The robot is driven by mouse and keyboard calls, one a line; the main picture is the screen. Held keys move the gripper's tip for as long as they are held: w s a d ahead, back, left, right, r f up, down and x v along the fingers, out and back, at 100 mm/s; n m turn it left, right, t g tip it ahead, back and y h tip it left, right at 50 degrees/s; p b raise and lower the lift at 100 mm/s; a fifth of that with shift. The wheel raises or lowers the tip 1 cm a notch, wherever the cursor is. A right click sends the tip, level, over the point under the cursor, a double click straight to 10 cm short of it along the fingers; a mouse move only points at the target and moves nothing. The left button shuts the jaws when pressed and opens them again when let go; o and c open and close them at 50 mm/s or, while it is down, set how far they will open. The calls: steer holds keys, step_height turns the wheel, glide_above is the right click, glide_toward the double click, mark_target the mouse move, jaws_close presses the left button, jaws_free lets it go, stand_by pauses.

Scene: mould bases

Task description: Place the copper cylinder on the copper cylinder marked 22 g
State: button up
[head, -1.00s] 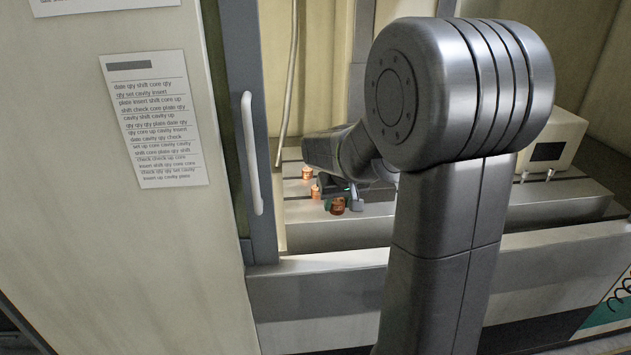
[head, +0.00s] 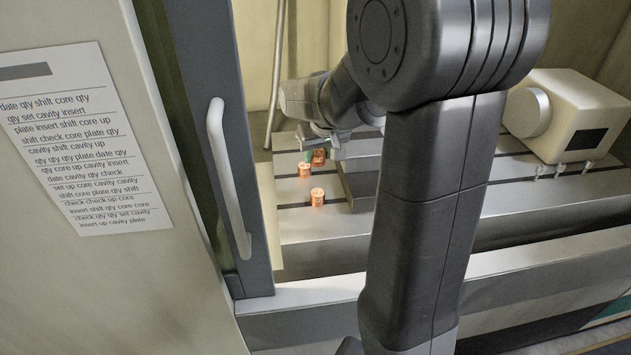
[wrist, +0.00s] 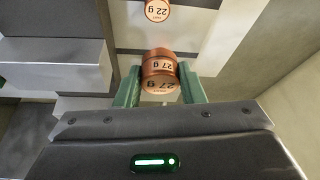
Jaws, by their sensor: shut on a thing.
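My gripper (wrist: 160,76) is shut on a copper cylinder (wrist: 160,62) between its green fingers. Two 27 g marks show there; I cannot tell whether both are on one piece. A copper cylinder marked 22 g (wrist: 157,10) stands apart from it at the top of the wrist view, partly cut off. In the head view, my gripper (head: 316,152) holds its copper cylinder (head: 319,159) beside and slightly behind a standing copper cylinder (head: 304,171). Another copper cylinder (head: 317,197) stands nearer the front. Marks are unreadable in the head view.
The cylinders are over a grey slotted table (head: 295,222). A grey block (head: 362,175) lies right of them. A cream machine unit (head: 575,115) stands at the right. A door frame with a pale handle (head: 228,175) stands at the left. The table's front left is clear.

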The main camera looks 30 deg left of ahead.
mark_target(316, 190)
step_height(316, 190, down, 10)
steer(key=shift+r+p, duration=0.25)
steer(key=shift+p, duration=0.3)
steer(key=shift+f, duration=0.1)
steer(key=o, duration=1.2)
steer(key=shift+s+d+r, duration=0.1)
steer(key=shift+s+r, duration=0.05)
steer(key=shift+r, duration=0.35)
steer(key=b+v, duration=0.1)
steer(key=v, duration=1)
steer(key=shift+d, duration=0.15)
steer(key=shift+f, duration=0.1)
